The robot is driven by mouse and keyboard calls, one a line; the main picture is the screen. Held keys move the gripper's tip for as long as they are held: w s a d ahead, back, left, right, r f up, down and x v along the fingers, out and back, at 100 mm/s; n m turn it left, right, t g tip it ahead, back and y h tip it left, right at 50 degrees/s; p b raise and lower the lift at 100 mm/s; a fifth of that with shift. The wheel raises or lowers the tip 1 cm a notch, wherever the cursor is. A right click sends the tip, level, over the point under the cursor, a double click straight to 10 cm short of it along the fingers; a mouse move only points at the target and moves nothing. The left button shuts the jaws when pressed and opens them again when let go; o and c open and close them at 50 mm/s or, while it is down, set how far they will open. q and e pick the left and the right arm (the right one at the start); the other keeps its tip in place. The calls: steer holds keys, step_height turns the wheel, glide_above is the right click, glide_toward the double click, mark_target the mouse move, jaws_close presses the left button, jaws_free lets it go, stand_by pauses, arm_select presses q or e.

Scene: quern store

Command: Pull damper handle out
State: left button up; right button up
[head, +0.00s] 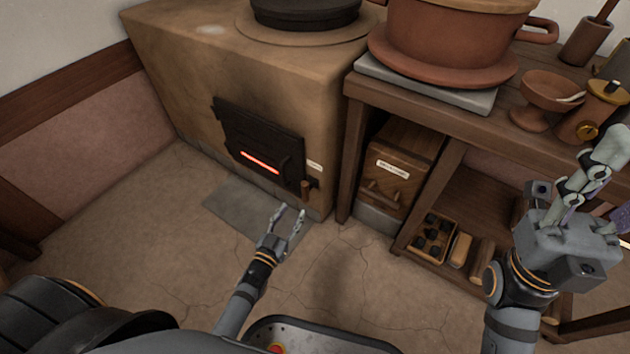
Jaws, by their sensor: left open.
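The damper handle (305,188) is a small brown grip beside a dark bracket, low on the front of the clay stove (200,75). It is to the right of the black fire door, under a small pale label (314,165) that I cannot read. My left gripper (290,210) is open and empty, with its fingers pointing up toward the stove. In the picture its tips are just below the handle, apart from it. My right gripper (590,175) is raised at the right edge, away from the stove; its fingers overlap, so its opening is unclear.
The black fire door (258,142) has a glowing slot. A grey plate (240,215) lies on the floor before the stove. A wooden table (435,110) stands close on the right, bearing a large clay pot (445,40), with a wooden box (395,175) underneath. The floor at left is clear.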

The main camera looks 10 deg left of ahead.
mark_target(304, 192)
arm_select(q)
steer(key=w+b, duration=0.1)
steer(key=w, duration=0.2)
steer(key=w+d+b, duration=0.1)
steer(key=w, duration=0.2)
steer(key=w+b, duration=0.1)
steer(key=w, duration=0.3)
steer(key=shift+d+r+b, duration=0.1)
steer(key=shift+d+b, duration=0.2)
steer(key=shift+b, duration=0.1)
steer(key=shift+w+r, duration=0.1)
steer(key=shift+w, duration=0.2)
jaws_close()
